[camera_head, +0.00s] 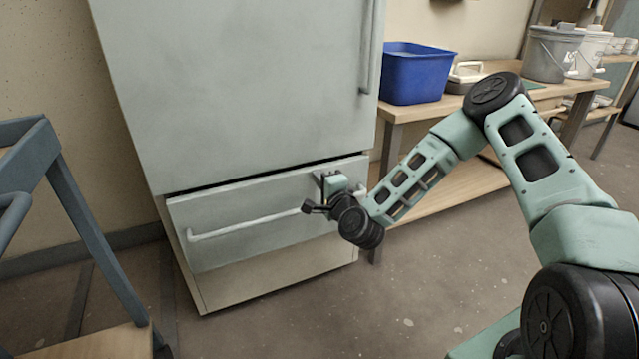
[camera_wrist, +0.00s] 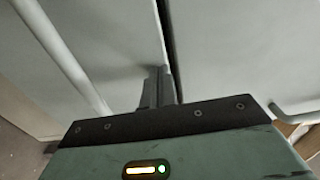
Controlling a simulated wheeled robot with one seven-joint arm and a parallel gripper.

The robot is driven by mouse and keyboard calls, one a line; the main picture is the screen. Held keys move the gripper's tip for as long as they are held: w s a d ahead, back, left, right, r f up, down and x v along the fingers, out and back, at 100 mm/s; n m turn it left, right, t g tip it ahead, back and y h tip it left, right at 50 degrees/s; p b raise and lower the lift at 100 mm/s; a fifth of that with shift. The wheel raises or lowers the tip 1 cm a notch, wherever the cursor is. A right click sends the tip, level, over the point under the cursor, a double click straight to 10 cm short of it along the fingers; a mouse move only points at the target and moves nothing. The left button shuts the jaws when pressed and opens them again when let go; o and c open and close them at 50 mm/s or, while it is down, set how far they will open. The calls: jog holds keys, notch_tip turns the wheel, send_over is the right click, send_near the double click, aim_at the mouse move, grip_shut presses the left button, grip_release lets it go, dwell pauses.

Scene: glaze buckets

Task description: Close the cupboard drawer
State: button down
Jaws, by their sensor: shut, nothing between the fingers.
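The pale grey-green cupboard (camera_head: 240,80) stands upright at the centre of the head view, with a tall door above and a drawer (camera_head: 215,250) below. The drawer front has a long horizontal handle (camera_head: 245,228). A dark gap runs along its top edge, and the front seems to stand slightly proud of the body. My gripper (camera_head: 326,186) is at the right part of the drawer front, near its top edge. In the wrist view its shut, empty fingers (camera_wrist: 158,86) point at the panel beside the dark gap; whether they touch it I cannot tell.
A wooden table (camera_head: 400,112) to the right holds a blue bin (camera_head: 415,78), a light caddy (camera_head: 467,74) and buckets (camera_head: 550,55). A blue-grey framed cart (camera_head: 85,210) stands at the left. Bare floor (camera_head: 420,290) lies in front of the cupboard.

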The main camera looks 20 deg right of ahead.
aim_at(311, 167)
jog(key=shift+w, duration=0.1)
jog(key=w+p, duration=0.1)
jog(key=w, duration=0.4)
jog(key=shift+r, duration=0.15)
dwell(0.5)
